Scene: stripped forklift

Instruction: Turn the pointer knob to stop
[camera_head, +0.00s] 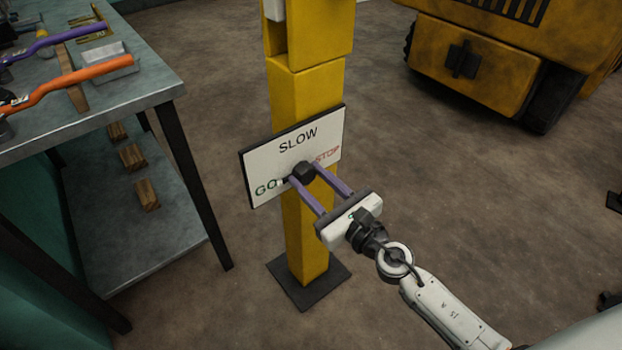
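The pointer knob (303,172) is black and sits on a white sign plate (262,164) fixed to a yellow post. The plate reads SLOW at the top, GO in green at the lower left and STOP in red at the right. A dark and white part by the knob lies toward GO, partly hidden by a finger. My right gripper (305,172) has its two purple fingers at the knob, one on each side. I cannot tell whether both fingers press on it. My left gripper is not in view.
The yellow post (309,110) stands on a dark square base (309,284). A metal workbench (150,83) at the left holds orange-handled (70,78) and purple-handled tools, with wooden blocks on its lower shelf. A yellow forklift (480,70) stands at the back right. The floor between is clear.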

